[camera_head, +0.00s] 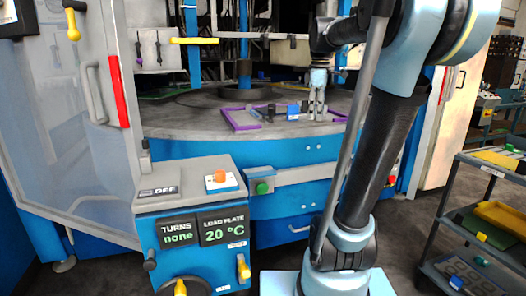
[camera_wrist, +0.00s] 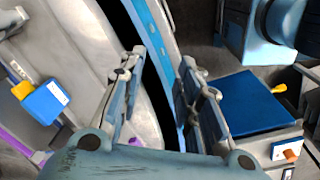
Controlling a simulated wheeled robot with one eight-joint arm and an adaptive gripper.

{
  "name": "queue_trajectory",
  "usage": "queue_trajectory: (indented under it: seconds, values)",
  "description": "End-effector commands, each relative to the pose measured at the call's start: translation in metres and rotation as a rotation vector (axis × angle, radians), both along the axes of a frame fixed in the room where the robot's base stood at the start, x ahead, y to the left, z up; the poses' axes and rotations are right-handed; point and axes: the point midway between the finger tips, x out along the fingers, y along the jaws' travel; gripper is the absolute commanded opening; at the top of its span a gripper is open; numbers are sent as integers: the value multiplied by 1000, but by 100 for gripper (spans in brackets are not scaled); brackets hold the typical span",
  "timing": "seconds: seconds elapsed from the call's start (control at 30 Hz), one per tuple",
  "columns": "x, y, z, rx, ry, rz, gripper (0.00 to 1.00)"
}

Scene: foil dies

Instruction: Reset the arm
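My gripper (camera_head: 317,110) is over the grey round table (camera_head: 190,122) of the blue machine, near the right part of a purple outline on it. In the wrist view my gripper (camera_wrist: 158,66) has its two fingers apart with nothing between them. A blue block (camera_head: 293,110) is just left of my gripper in the head view. In the wrist view a blue block with a yellow part (camera_wrist: 42,103) lies left of the fingers, apart from them. Whether the fingertips touch the table is unclear.
A clear door (camera_head: 75,120) stands left. A shelf cart (camera_head: 490,215) with trays stands right.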

Motion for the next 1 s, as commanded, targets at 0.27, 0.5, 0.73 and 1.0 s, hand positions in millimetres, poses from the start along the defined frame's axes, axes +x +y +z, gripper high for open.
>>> queue_trajectory:
  seconds: [0.27,0.5,0.73,1.0]
  values:
    - [-77,1,-80,33,-38,-373,32]
    - [-139,1,-157,73,-68,-701,32]
    - [-191,1,-236,120,-93,-1001,32]
    - [-222,2,-288,157,-106,-1199,32]
